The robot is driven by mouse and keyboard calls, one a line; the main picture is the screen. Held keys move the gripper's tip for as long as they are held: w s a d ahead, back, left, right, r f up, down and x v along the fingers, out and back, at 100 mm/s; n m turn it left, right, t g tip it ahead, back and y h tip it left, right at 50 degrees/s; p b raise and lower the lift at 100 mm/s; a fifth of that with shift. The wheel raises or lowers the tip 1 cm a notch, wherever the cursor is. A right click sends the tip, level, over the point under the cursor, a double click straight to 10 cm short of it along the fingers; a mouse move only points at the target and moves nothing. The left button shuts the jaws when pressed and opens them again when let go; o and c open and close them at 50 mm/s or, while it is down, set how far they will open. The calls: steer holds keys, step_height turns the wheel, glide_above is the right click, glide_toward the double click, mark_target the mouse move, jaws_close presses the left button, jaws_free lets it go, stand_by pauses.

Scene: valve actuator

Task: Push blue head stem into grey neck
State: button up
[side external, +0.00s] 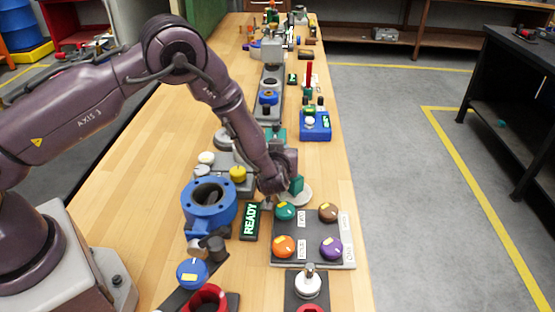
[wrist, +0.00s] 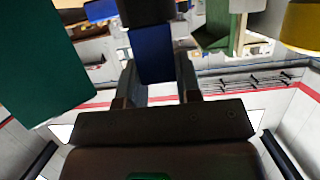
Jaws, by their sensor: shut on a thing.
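My gripper (wrist: 158,82) is shut on a blue block-like part, the blue head stem (wrist: 153,55), in the wrist view. The part sits between both fingers, and a dark piece (wrist: 147,12) adjoins its far end. In the side view my gripper (side external: 270,199) is low over the bench, beside the green block, and the held part is hidden there. I cannot clearly pick out the grey neck in either view, nor tell whether the stem touches it. A blue ring-shaped body (side external: 209,205) with a dark opening stands to the left of my gripper.
A grey panel (side external: 338,262) with several coloured knobs lies in front. A READY sign (side external: 250,221) is close by. A green block (side external: 296,185) is right beside my gripper; a yellow knob (side external: 238,174) stands left. Bare wood (side external: 150,150) is at left.

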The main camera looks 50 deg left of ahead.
step_height(320, 180, up, 9)
steer(key=shift+a+r, duration=0.1)
steer(key=shift+a, duration=0.05)
steer(key=s+a+r, duration=0.1)
steer(key=a, duration=0.5)
steer(key=s+a+r, duration=0.1)
steer(key=a, duration=0.5)
steer(key=shift+s+r, duration=0.3)
steer(key=shift+r, duration=0.1)
steer(key=shift+f, duration=2.9)
steer(key=shift+f, duration=1.4)
steer(key=shift+r, duration=0.1)
